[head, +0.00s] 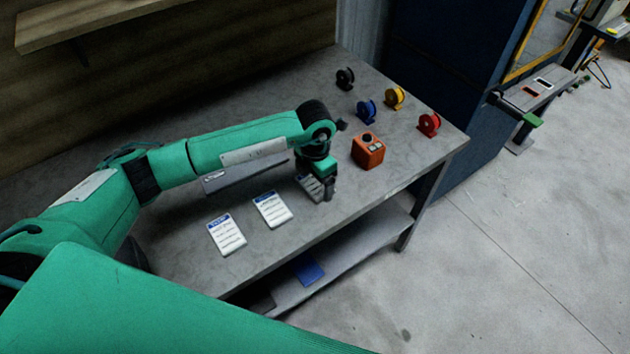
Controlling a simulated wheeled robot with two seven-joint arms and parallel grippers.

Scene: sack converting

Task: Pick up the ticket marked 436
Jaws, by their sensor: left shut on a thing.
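My left arm reaches in from the left over the grey table. My left gripper (328,190) points down at the table and is shut on a ticket (309,186), which the fingers partly cover. Two more white tickets with blue headers lie flat on the table to its left: a middle ticket (272,209) and a left ticket (227,235). The numbers on all of them are too small to read, so I cannot tell which is 436. My right gripper is not in view.
An orange box (368,151) with a dark knob stands right of the gripper. Black (345,78), blue (366,111), yellow (395,98) and red (429,124) spools stand farther back. A grey bar (240,177) lies behind the tickets. A blue item (308,270) lies on the lower shelf.

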